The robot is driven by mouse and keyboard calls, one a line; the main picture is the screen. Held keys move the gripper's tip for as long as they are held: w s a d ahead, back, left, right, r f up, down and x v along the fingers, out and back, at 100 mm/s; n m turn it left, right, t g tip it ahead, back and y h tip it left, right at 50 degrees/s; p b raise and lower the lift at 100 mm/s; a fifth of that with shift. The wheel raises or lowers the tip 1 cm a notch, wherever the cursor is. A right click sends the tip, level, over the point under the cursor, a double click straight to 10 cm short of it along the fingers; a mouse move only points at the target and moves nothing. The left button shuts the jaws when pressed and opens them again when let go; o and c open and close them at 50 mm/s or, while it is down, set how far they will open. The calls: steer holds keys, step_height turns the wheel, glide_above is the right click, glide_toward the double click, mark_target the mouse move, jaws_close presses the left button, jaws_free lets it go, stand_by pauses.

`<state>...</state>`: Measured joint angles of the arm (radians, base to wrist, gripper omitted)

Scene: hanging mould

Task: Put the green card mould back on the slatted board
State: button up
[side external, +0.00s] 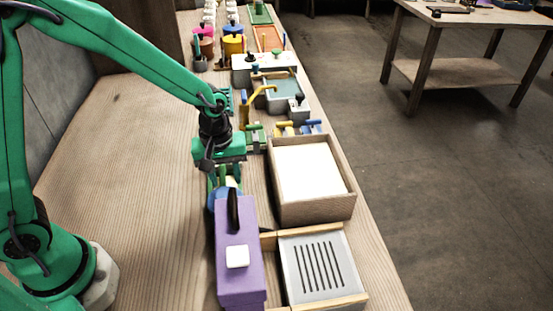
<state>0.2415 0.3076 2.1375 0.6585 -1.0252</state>
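My gripper (225,178) points down just behind a purple box, at the left side of the work row. Its fingertips are small and partly hidden. A pale piece shows by them, and I cannot tell whether it is held. A small green piece with a bar-like handle (255,132), probably the green card mould, stands behind my gripper to the right, beside similar yellow and blue pieces. A grey plate with dark parallel slots (291,277), possibly the slatted board, lies between wooden rails at the front right.
The purple box (235,285) with a black handle and white square stands at the front. A wooden tray (310,213) with a white inside is right of my gripper. A yellow bent part, grey blocks and pots crowd the back. The table's left side (135,150) is clear.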

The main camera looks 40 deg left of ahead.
steer(key=shift+s+r, duration=0.15)
steer(key=shift+r, duration=3.8)
steer(key=shift+a, duration=0.1)
steer(key=shift+s+a+r, duration=0.2)
steer(key=shift+r, duration=0.2)
steer(key=s+a+r+m+t, duration=0.2)
steer(key=s+a+r+m, duration=0.2)
steer(key=s, duration=0.3)
steer(key=s+a+r+m+t, duration=0.3)
steer(key=s+a+r+m, duration=0.1)
steer(key=s+r+m, duration=0.1)
steer(key=shift+s+a+r, duration=0.25)
steer(key=shift+s+r, duration=0.25)
steer(key=shift+s, duration=0.35)
